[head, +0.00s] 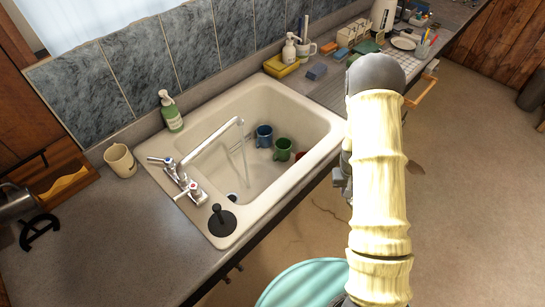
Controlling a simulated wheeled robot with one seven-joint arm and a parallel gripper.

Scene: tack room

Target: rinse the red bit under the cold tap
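The tap (186,178) stands at the left end of the cream sink (262,190), its long spout reaching over the basin. One handle has a blue mark (168,161), the other a red mark (194,187). A small red thing (298,156) shows at the basin's right end, mostly hidden by the near wall; I cannot tell whether it is the bit. Thin pale streaks below the spout may be water. My arm rises at the right. Grey parts, perhaps my gripper (341,180), show beside it near the sink's right edge; its fingers and anything held are hidden.
A blue mug (264,135) and a green mug (283,149) are in the basin. A black plunger-like stopper (221,219) is on the near-left rim. A soap bottle (170,111) and cream mug (120,160) stand behind and left. The front-left counter (110,250) is mostly clear.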

